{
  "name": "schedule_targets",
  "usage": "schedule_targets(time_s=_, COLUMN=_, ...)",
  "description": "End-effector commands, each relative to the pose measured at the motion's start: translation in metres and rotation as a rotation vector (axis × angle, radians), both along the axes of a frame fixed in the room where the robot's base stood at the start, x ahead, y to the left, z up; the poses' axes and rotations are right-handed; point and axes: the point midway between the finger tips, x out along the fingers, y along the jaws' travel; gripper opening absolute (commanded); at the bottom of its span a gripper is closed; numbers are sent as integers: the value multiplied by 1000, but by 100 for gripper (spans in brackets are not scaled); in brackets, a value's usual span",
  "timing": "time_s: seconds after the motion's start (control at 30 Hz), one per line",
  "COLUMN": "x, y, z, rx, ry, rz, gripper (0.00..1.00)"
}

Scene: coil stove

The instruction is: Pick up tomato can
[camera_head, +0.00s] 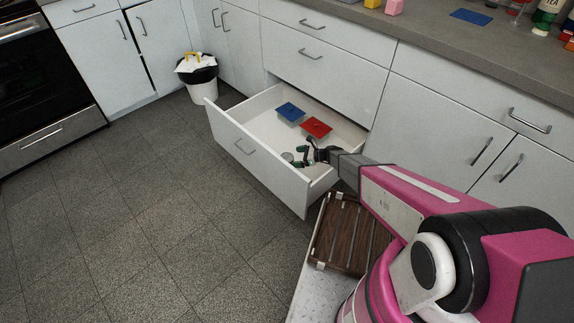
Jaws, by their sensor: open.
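My gripper (299,157) is inside the open drawer (246,149), near its right front corner. Its fingers are apart. A small round grey top (288,156) shows at the fingertips, low in the drawer. It may be the tomato can, but it is too small to read a label. I cannot tell whether the fingers touch it or stand around it. My wrist and arm hide part of the drawer's right side.
A blue box (291,112) and a red box (316,127) lie deeper in the drawer. A white bin (201,84) stands left of it. The counter (440,38) holds several items, including a green-and-white bottle (547,14). The left floor is clear.

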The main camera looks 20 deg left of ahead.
Motion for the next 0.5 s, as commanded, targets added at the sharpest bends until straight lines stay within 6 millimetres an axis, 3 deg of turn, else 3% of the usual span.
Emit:
schedule_targets(time_s=0.17, x=-1, y=10, z=-4, rx=-1, ry=0, rz=0, gripper=100)
schedule_targets(time_s=0.5, x=-6, y=55, z=-21, rx=-1, ry=0, rz=1, gripper=100)
